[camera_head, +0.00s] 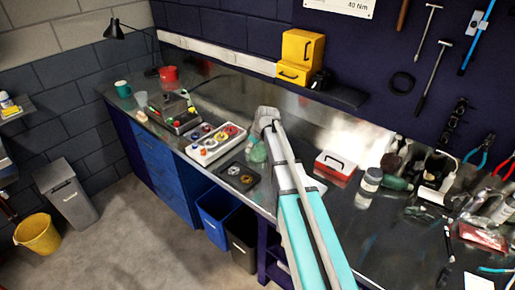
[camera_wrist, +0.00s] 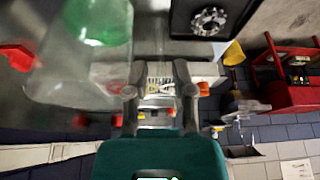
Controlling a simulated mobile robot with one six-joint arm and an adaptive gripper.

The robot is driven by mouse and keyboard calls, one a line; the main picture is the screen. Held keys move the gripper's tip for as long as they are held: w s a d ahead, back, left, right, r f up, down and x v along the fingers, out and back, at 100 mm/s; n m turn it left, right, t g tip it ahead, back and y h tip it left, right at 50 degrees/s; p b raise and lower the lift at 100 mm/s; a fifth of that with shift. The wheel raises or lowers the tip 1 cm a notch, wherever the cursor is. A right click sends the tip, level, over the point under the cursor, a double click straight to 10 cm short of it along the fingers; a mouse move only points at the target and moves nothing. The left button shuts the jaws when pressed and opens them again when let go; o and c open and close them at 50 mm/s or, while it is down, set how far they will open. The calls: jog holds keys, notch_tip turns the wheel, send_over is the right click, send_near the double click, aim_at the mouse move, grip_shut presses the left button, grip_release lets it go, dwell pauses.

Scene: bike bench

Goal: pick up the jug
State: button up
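A clear, see-through vessel with a green part, which looks like the jug (camera_wrist: 75,65), fills the upper left of the wrist view, close to the camera and blurred. In the head view a pale green translucent thing (camera_head: 257,153), probably the same vessel, stands on the bench just left of my arm and is partly hidden by it. My gripper (camera_wrist: 160,92) has its two fingers apart with nothing clearly held between them. The vessel lies to the left of the fingers in the wrist view. In the head view my arm hides the fingers.
A black tray (camera_head: 241,177) and a white tray of coloured parts (camera_head: 214,144) lie left of my arm. A red and white box (camera_head: 335,165) and a clear bottle (camera_head: 368,187) stand to the right. Yellow boxes (camera_head: 298,57) are at the back wall.

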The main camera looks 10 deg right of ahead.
aim_at(248, 160)
jog(key=shift+b+x, duration=2.15)
jog(key=shift+x, duration=0.35)
jog(key=shift+c, duration=0.2)
grip_shut()
